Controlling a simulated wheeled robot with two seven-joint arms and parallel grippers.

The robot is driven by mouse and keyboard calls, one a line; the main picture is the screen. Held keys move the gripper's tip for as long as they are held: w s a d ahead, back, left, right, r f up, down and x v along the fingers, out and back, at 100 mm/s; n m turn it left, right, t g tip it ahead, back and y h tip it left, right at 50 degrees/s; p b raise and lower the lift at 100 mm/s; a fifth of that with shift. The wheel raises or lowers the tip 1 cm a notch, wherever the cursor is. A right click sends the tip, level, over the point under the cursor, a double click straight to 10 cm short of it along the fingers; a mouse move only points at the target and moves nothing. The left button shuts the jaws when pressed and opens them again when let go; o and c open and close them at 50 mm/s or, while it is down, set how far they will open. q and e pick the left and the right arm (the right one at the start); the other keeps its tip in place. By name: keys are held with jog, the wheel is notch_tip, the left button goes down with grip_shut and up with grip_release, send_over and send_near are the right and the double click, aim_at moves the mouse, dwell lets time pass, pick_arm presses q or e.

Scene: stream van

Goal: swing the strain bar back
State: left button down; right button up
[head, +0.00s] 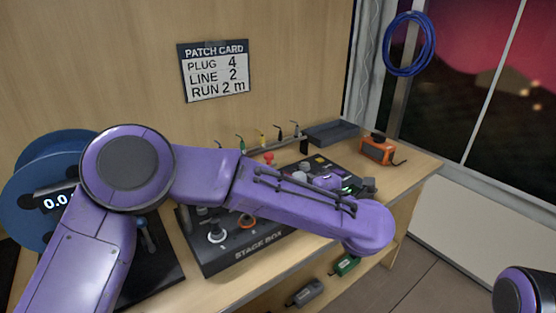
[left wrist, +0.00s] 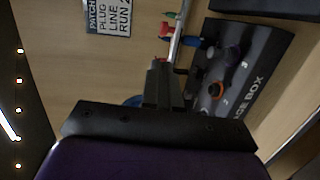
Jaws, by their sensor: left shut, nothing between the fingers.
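The strain bar, as far as I can tell, is the thin silver bar (left wrist: 177,42) in the left wrist view, running along the edge of the stage box (left wrist: 235,75) beside a red knob (left wrist: 166,30). In the head view a pale rail (head: 284,143) with several coloured plugs lies behind the stage box (head: 245,248). My left gripper (left wrist: 160,66) is shut and empty, its dark fingers close to the bar's near part; whether they touch it I cannot tell. In the head view my left arm covers much of the box and hides the fingers. My right gripper is out of view.
A blue reel (head: 35,165) stands at the left. An orange device (head: 377,149) and a dark tray (head: 331,132) sit at the back right of the bench. A patch card (head: 214,72) hangs on the wall. Green (head: 346,264) and grey connectors (head: 305,292) lie below the bench top.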

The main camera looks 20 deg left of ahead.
aim_at(271, 157)
pick_arm(q)
jog(key=p+x, duration=0.2)
jog(key=x, duration=0.5)
jog(key=p+x, duration=0.1)
jog(key=x, duration=0.6)
jog(key=shift+w+a+f+p, duration=0.1)
jog(key=shift+w+f+p, duration=0.2)
jog(key=shift+w+p, duration=0.1)
